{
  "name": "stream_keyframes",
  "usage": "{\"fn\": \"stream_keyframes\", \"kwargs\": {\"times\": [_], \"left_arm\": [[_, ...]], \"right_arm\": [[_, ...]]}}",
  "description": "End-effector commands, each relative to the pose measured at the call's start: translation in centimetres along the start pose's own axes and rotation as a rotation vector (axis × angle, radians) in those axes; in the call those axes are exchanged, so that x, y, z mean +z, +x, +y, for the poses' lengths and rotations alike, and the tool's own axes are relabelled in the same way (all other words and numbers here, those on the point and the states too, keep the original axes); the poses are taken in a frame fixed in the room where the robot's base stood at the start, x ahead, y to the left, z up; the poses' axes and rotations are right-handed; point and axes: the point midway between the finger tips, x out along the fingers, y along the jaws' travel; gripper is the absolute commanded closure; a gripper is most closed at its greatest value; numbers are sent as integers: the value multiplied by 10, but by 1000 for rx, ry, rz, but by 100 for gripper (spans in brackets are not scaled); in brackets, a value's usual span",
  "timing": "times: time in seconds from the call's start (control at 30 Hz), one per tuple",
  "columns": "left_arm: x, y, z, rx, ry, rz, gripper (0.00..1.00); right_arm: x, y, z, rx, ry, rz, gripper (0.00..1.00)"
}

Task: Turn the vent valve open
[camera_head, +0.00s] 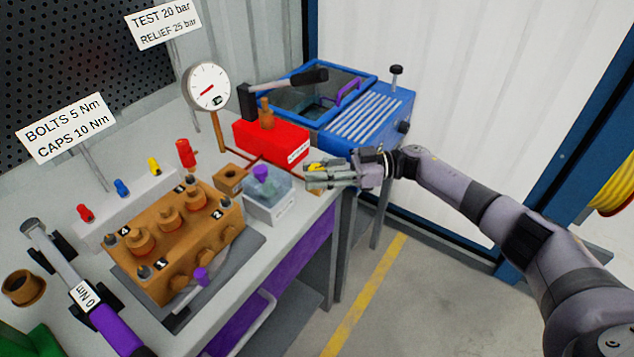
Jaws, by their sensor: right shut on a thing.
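My right gripper (312,175) reaches in from the right over the bench's right edge, beside the red test pump (262,143). It is shut on a small yellow part, which I take to be the handle of the vent valve (317,167). The fingers hide most of the valve, so its angle cannot be told. A copper-coloured pipe (270,164) runs near it. The pressure gauge (206,86) stands behind on a stem, with a red needle. My left gripper is not in view.
A clear box (268,198) with a purple item stands just left of the gripper. The brown pump block (178,240) sits on a grey plate further left. A blue parts washer (368,115) stands behind. A torque wrench (75,280) lies at front left.

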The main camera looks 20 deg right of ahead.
Motion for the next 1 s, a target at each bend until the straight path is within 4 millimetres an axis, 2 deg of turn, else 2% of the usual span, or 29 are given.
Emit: {"fn": "stream_keyframes", "kwargs": {"times": [0.13,0.6,0.63,0.9,1.0], "left_arm": [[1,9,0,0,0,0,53],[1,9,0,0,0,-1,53],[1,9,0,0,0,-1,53],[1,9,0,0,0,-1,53],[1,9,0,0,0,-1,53]], "right_arm": [[1,0,0,-28,-1,1,100],[-1,1,0,-39,1,2,100],[-1,1,0,-39,1,2,72],[0,1,0,-39,0,1,54],[0,1,0,-39,0,1,53]]}}
